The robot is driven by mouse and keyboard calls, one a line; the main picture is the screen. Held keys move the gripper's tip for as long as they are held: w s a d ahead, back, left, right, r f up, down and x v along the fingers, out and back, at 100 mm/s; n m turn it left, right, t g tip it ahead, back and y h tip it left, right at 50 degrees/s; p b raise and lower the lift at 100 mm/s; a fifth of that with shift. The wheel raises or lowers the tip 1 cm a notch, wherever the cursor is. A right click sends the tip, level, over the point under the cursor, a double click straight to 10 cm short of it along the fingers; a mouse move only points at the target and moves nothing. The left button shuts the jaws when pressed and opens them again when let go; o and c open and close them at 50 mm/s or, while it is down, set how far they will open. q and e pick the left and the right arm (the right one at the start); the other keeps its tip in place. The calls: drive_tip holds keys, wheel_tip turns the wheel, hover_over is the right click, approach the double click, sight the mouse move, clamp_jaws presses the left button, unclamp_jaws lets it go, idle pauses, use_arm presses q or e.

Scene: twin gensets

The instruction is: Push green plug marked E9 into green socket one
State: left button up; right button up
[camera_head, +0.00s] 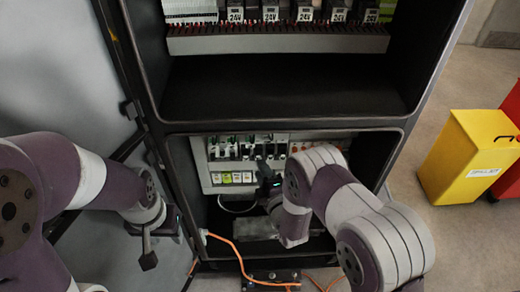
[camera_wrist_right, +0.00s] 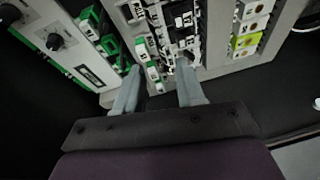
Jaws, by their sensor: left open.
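My right gripper reaches into the lower bay of the cabinet (camera_head: 185,160), close to its terminal panel. In the right wrist view its two fingers (camera_wrist_right: 158,66) stand apart, with a narrow green-and-white block (camera_wrist_right: 153,77) between and beyond them and no clear contact. A larger green connector piece (camera_wrist_right: 108,44) sits just left of the fingers. No E9 mark or socket number is readable, so I cannot tell which piece is the plug or socket one. In the head view my right arm hides part of the panel. My left gripper (camera_head: 147,246) is open and empty, left of the cabinet.
An orange cable (camera_head: 240,262) hangs over the cabinet's lower edge. A yellow bin (camera_head: 465,155) stands on the floor to the right.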

sight(253, 147)
drive_tip(key=shift+n+t, duration=0.5)
drive_tip(key=shift+n, duration=0.2)
drive_tip(key=w+b, duration=0.1)
drive_tip(key=w, duration=0.1)
drive_tip(key=w+a+r+b, duration=0.1)
drive_tip(key=w+b, duration=0.1)
drive_tip(key=w, duration=0.1)
drive_tip(key=w+a+r+b, duration=0.1)
drive_tip(key=w, duration=0.1)
drive_tip(key=shift+w+b, duration=0.2)
drive_tip(key=shift+b, duration=0.2)
drive_tip(key=shift+w+a, duration=0.2)
drive_tip(key=shift+w, duration=0.3)
use_arm(q)
drive_tip(key=f, duration=0.1)
drive_tip(key=s+f, duration=0.1)
drive_tip(key=f, duration=0.2)
drive_tip(key=shift+s+d+f, duration=0.25)
drive_tip(key=shift+d, duration=0.15)
drive_tip(key=shift+s, duration=0.1)
use_arm(e)
drive_tip(key=shift+s+r, duration=0.1)
drive_tip(key=shift+s, duration=0.05)
drive_tip(key=shift+f+b, duration=0.2)
drive_tip(key=shift+b, duration=0.15)
use_arm(q)
drive_tip(key=shift+f, duration=0.25)
use_arm(e)
drive_tip(key=shift+r, duration=0.1)
